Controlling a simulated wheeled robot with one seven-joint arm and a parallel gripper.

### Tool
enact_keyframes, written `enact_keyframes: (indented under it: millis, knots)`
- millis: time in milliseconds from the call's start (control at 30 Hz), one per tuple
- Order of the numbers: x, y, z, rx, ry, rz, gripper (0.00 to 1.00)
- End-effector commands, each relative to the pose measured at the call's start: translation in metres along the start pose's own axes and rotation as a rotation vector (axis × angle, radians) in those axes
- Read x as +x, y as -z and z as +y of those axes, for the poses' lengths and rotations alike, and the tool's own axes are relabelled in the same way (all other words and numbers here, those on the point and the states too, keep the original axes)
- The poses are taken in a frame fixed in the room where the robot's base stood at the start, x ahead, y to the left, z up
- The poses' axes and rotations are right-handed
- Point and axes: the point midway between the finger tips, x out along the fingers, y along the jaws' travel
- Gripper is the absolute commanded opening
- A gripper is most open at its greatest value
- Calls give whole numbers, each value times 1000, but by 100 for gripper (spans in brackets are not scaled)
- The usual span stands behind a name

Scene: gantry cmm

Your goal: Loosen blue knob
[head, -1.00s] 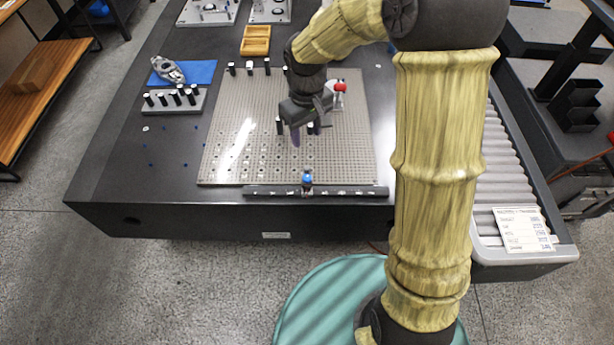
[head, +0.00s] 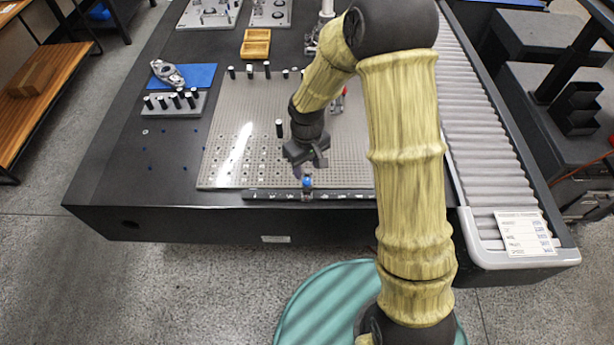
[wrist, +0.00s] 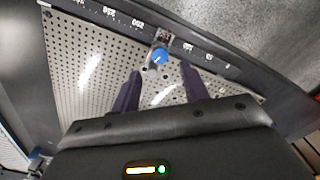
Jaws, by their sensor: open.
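The blue knob (head: 307,182) sits on a small fixture on the dark ruled rail (head: 262,196) along the front edge of the perforated plate (head: 225,172). In the wrist view the blue knob (wrist: 160,55) shows just beyond the fingertips, roughly centred between them. My gripper (head: 301,170) is open and empty, just behind and above the knob in the head view. Its two dark purple fingers show in the wrist view (wrist: 160,70), apart from the knob as far as I can tell.
Black posts with white tops (head: 279,128) stand on the plate. A red-tipped part (head: 344,92) is partly hidden behind my arm. A metal part lies on a blue mat (head: 200,75) at the left. A roller conveyor (head: 480,130) runs along the right.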

Motion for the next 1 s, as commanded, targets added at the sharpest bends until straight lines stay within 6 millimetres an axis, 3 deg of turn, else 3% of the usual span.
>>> enact_keyframes:
  millis: [100, 300, 667, 900, 1000]
  knots:
    - [23, -1, 0, 0, 1, -3, 45]
    - [48, 0, 0, 0, 1, -1, 45]
    - [54, 0, 0, 1, 0, 0, 45]
    - [54, 0, 0, 1, 0, 0, 0]
    - [54, 0, 0, -4, 0, 0, 0]
